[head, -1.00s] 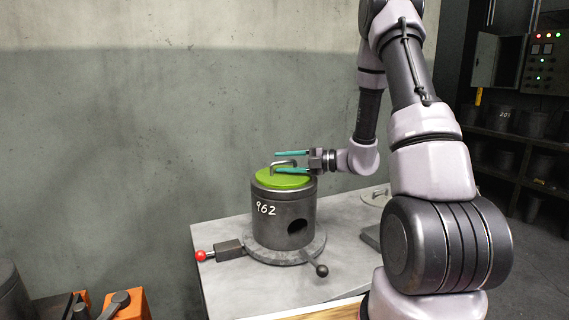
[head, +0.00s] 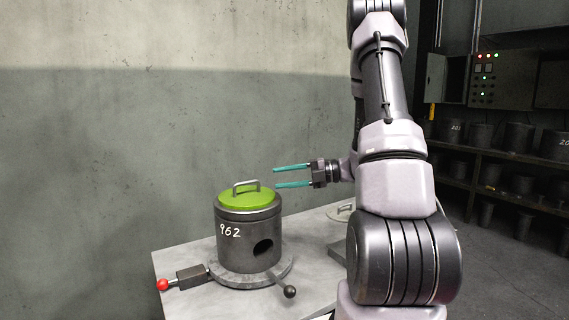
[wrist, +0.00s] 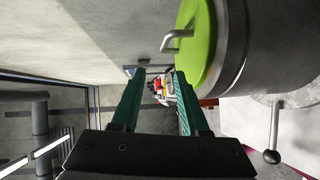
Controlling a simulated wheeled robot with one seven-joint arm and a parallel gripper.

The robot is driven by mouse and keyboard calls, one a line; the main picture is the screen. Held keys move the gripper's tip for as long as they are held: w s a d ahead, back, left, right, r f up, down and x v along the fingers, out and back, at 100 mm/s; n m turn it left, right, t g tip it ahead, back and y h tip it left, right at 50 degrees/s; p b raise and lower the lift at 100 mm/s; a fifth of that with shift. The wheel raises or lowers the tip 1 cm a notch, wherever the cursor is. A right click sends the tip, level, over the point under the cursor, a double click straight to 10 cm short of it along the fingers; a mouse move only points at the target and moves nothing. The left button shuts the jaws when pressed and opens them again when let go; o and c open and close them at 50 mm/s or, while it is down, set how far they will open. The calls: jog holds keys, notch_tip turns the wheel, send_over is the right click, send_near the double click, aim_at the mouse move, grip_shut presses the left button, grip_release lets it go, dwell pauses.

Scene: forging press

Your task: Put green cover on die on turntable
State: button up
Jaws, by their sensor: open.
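The green cover (head: 247,199), a round disc with a metal loop handle, lies flat on top of the dark cylindrical die (head: 232,232) marked 962. The die stands on the round turntable (head: 222,279) on the grey table. My gripper (head: 275,177) is open and empty, to the right of the cover's handle and apart from it, with its two teal fingers pointing left. In the wrist view the green cover (wrist: 197,62) and its handle show at the upper right, outside the fingers of my gripper (wrist: 153,75).
The grey table (head: 190,315) carries a red-knobbed lever (head: 163,285) at the left and a black-knobbed lever (head: 289,292) in front. Another pale round lid with a handle (head: 341,211) lies at the right, partly hidden by my arm. Shelves with dark dies stand behind right.

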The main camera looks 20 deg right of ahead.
jog(key=s+a+r+n+g+h, duration=0.35)
jog(key=s+n, duration=0.25)
jog(key=n, duration=0.3)
jog(key=s+a+r+n+g+h, duration=0.2)
jog(key=s+a+r+n, duration=0.3)
jog(key=n, duration=0.4)
jog(key=s+d+r+n+t+h, duration=0.2)
jog(key=s+r+n+t+h, duration=0.1)
jog(key=n, duration=0.6)
jog(key=s+d+r+n+t+h, duration=0.2)
jog(key=s+n, duration=0.4)
jog(key=n, duration=0.4)
jog(key=shift+d+r+t+h, duration=0.3)
jog(key=shift+r+t+h, duration=0.35)
jog(key=shift+r+h, duration=0.55)
jog(key=shift+f, duration=0.1)
